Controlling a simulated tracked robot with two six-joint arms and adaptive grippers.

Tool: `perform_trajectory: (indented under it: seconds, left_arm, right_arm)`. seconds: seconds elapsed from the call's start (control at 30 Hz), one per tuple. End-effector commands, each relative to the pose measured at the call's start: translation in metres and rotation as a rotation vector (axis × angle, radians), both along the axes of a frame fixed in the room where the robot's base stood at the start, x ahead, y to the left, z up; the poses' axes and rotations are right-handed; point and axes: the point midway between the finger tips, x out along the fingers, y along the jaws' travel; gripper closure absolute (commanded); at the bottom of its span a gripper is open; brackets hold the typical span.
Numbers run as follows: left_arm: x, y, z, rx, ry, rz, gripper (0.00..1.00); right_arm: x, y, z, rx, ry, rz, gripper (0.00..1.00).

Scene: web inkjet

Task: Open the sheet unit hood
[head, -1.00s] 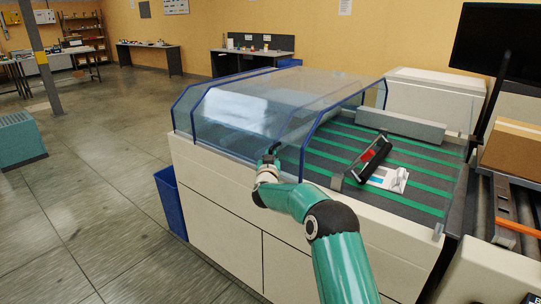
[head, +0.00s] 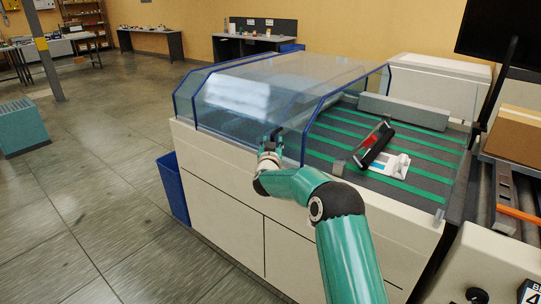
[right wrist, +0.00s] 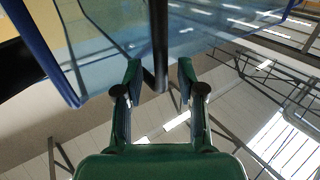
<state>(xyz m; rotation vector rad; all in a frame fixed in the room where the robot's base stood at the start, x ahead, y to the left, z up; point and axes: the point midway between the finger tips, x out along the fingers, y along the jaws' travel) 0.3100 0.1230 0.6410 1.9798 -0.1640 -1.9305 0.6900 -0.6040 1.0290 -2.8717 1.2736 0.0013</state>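The sheet unit hood (head: 260,95) is a clear cover with blue edge frames, over the left part of the pale sheet unit (head: 215,165). My right gripper (head: 272,138) is at the hood's front lower side, close to its right blue frame. In the right wrist view, the fingers (right wrist: 159,82) are open on either side of a dark bar (right wrist: 160,40), with a gap visible on both sides. The clear panel and a blue edge (right wrist: 45,55) show beyond them. Whether the bar is the hood's handle is hard to tell. My left gripper is out of view.
Green-striped belts (head: 420,170) lie right of the hood, with a black and red device (head: 374,145) and a white packet (head: 390,166) on them. A blue bin (head: 172,188) stands at the unit's left. A cardboard box (head: 518,138) is at right.

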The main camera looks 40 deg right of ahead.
Motion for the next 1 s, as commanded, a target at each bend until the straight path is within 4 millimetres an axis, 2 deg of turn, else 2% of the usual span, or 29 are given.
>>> perform_trajectory:
  seconds: [0.6,1.0]
  left_arm:
    - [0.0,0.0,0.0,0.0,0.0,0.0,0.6]
    - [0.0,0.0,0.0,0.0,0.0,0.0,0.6]
  right_arm:
    - [-0.061,0.071,0.0,-0.001,-0.001,0.003,0.61]
    - [-0.069,0.079,0.0,-0.002,-0.002,0.001,0.61]
